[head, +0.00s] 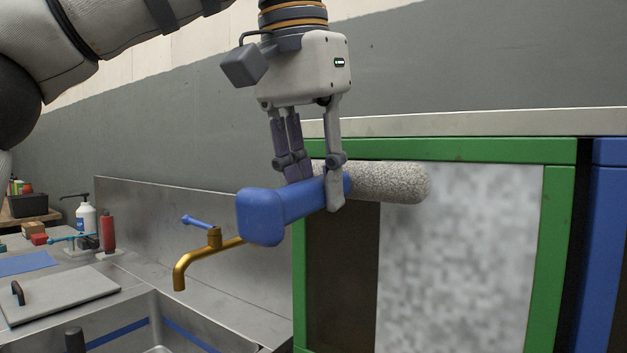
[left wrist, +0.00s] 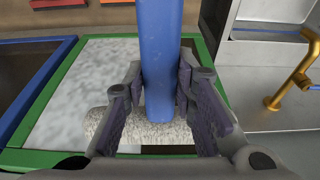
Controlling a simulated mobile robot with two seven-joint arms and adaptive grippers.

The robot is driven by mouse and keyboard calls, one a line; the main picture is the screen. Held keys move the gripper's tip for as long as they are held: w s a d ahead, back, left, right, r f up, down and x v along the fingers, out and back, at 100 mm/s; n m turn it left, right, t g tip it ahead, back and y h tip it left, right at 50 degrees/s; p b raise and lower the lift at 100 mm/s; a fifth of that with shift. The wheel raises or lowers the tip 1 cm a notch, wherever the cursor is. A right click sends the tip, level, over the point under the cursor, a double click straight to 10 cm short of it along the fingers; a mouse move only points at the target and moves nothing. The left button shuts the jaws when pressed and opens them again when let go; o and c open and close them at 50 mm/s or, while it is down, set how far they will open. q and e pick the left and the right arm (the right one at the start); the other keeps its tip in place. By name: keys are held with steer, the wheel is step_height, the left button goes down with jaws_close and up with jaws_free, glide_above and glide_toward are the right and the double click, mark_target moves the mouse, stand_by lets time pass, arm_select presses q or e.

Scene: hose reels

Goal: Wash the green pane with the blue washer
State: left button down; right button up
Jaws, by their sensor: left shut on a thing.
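My left gripper (head: 312,188) points down and is shut on the blue handle of the washer (head: 268,214). The washer lies roughly level, its pale fuzzy roller head (head: 392,183) sticking out to the right over the upper part of the green-framed pane (head: 462,265). Most of the pane is covered in blotchy whitish film; a strip on its left is dark brown and clear. The left wrist view shows the handle (left wrist: 160,50) between the fingers and the roller (left wrist: 105,125) across the pane (left wrist: 85,85). I cannot tell if it touches. My right gripper is not in view.
A blue frame (head: 605,250) stands right of the green one. A brass tap (head: 205,255) and a metal sink (head: 130,325) are at left. A grey board (head: 60,292), a white bottle (head: 86,218) and a red bottle (head: 108,232) stand on the counter.

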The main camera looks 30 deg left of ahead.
arm_select(q)
steer(key=shift+w, duration=0.6)
stand_by(0.4)
steer(key=s+x, duration=0.3)
steer(key=x, duration=1)
steer(key=s+f+x, duration=0.1)
steer(key=s+x, duration=0.2)
steer(key=x, duration=1)
steer(key=shift+f, duration=0.7)
stand_by(0.4)
steer(key=shift+s, duration=0.1)
steer(key=s, duration=0.7)
steer(key=shift+a, duration=0.1)
stand_by(1.0)
